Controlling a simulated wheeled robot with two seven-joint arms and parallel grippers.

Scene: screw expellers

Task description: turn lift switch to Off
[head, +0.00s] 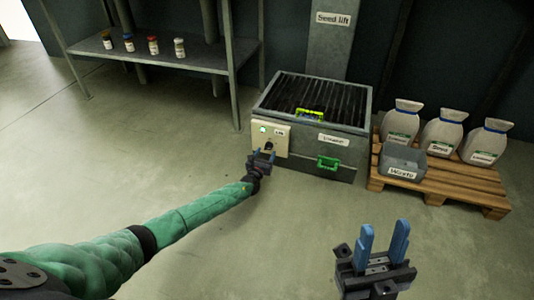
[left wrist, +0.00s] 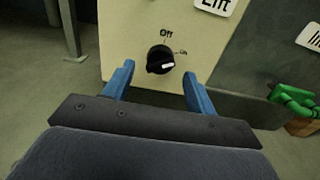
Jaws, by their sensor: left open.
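The lift switch is a round black knob (left wrist: 159,60) with a white pointer mark, on a cream panel (left wrist: 125,25) in the left wrist view. "Off" is printed above the knob and "On" to its right; the white mark points right, nearer the On side. In the head view the panel (head: 283,140) is on the front left of the grey machine, with a lit green light (head: 263,129). My left gripper (head: 264,155) is open in front of the knob, its blue fingers (left wrist: 158,82) on either side below it, apparently not touching. My right gripper (head: 384,243) is open and empty.
A shelf (head: 150,54) with small jars stands back left. The floor in front is clear.

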